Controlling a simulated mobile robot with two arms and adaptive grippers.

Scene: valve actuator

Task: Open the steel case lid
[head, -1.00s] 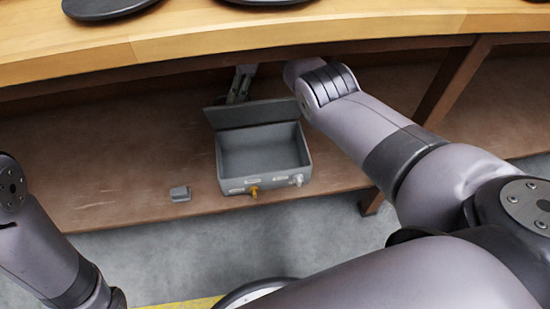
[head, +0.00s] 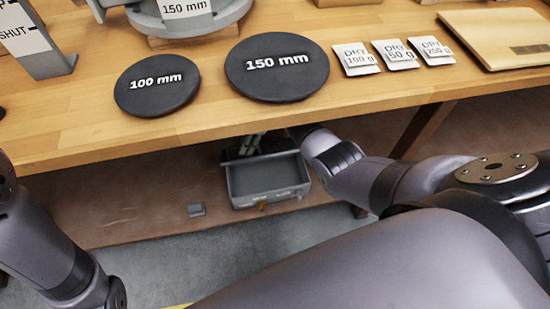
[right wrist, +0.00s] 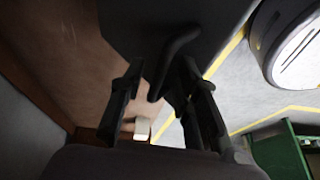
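The grey steel case (head: 268,181) sits on the lower shelf under the workbench, its inside showing empty. Its lid (head: 236,158) is raised at the back edge. A brass-coloured latch (head: 262,206) and a silver one show on the front. My right gripper (head: 250,146) is behind the lid, mostly hidden by the bench edge and arm. In the right wrist view its two fingers (right wrist: 162,100) are apart, with a dark hooked part (right wrist: 172,66) of a grey surface beyond them. Whether they touch it is unclear. My left gripper is out of view; only its arm shows.
A small grey block (head: 196,209) lies on the shelf left of the case. The bench top above holds black discs marked 100 mm (head: 157,86) and 150 mm (head: 277,70), several DRY packets (head: 394,54) and a wooden board (head: 500,38). The bench edge overhangs the shelf.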

